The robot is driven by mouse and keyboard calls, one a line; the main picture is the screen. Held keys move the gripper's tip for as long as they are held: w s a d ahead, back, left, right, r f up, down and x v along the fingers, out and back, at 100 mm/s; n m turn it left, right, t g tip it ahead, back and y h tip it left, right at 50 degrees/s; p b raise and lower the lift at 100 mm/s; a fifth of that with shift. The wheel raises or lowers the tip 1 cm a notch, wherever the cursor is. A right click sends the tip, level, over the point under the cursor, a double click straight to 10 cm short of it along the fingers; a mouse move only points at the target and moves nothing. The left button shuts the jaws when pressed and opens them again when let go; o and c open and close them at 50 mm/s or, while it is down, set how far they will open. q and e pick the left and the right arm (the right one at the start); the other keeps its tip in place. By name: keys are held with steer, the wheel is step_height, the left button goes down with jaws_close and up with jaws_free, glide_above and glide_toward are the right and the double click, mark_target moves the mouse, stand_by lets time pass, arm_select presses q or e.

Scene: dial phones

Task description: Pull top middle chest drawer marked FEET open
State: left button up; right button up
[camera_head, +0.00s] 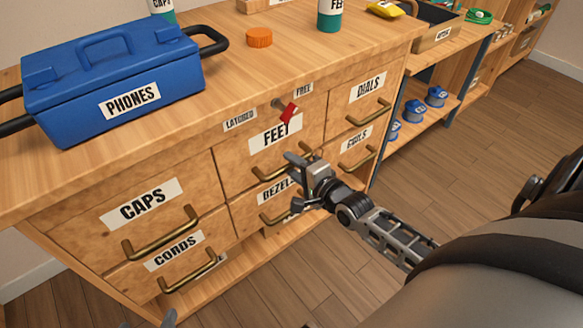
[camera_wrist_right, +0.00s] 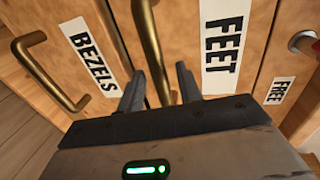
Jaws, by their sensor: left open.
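The FEET drawer (camera_head: 309,131) is the top middle drawer of the wooden chest and looks closed, flush with its neighbours. Its brass handle (camera_wrist_right: 152,45) runs between the two fingers of my right gripper (camera_wrist_right: 160,88) in the right wrist view. Those fingers are apart, with small gaps beside the handle. In the head view my right gripper (camera_head: 300,180) covers part of that handle. A red-tipped latch lever (camera_head: 289,113) sits above the FEET label, between the LATCHED and FREE labels, its tip slanting down right. Only fingertips of my left gripper (camera_head: 150,323) show at the bottom edge.
The BEZELS drawer (camera_head: 244,211) lies below, CAPS (camera_head: 98,220) to the left, DIALS (camera_head: 345,110) to the right. A blue PHONES toolbox (camera_head: 65,75) and an orange cap (camera_head: 259,37) stand on the chest top. The floor to the right is clear.

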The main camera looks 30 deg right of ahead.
steer(key=shift+w+a+f, duration=0.1)
steer(key=shift+w, duration=0.45)
arm_select(q)
steer(key=shift+s+f, duration=0.1)
steer(key=shift+f, duration=0.4)
